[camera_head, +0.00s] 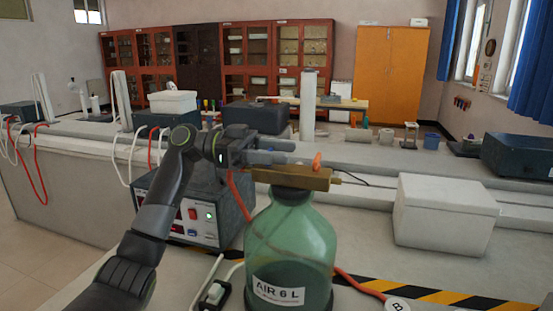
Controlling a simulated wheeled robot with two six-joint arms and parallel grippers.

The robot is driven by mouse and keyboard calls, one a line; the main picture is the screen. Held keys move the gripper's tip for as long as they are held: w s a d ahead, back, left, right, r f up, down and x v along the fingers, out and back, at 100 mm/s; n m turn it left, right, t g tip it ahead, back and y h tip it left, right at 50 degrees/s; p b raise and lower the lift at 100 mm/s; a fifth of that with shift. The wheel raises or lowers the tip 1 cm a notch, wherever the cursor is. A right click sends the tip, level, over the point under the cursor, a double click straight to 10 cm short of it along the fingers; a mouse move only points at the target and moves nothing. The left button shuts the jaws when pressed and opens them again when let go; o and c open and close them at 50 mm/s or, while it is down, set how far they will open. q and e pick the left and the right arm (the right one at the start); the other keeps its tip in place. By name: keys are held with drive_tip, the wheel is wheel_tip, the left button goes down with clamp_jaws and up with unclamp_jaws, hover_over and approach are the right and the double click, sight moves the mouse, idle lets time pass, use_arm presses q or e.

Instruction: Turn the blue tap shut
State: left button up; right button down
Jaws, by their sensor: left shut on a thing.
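A brass block (290,178) sits on top of the green glass bottle (290,245) labelled AIR 6 L. An orange tap (317,160) stands upright at the block's right part. My left gripper (278,151) comes in from the left, just above the block's left part, left of the orange tap. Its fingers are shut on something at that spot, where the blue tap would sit. No blue tap shows clearly; the fingers hide it, so its angle cannot be told. My right gripper is not in view.
A dark box with a switch panel (197,217) stands left of the bottle, behind my left arm. A white lidded box (445,213) stands to the right. A red hose (357,284) and a white-cabled switch (214,293) lie near the bottle. Striped tape (445,297) marks the bench.

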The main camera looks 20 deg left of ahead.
use_arm(q)
drive_tip(key=shift+g, duration=0.3)
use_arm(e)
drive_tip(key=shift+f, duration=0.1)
use_arm(q)
drive_tip(key=shift+m, duration=0.3)
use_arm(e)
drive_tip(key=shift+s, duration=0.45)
use_arm(q)
drive_tip(key=o, duration=1)
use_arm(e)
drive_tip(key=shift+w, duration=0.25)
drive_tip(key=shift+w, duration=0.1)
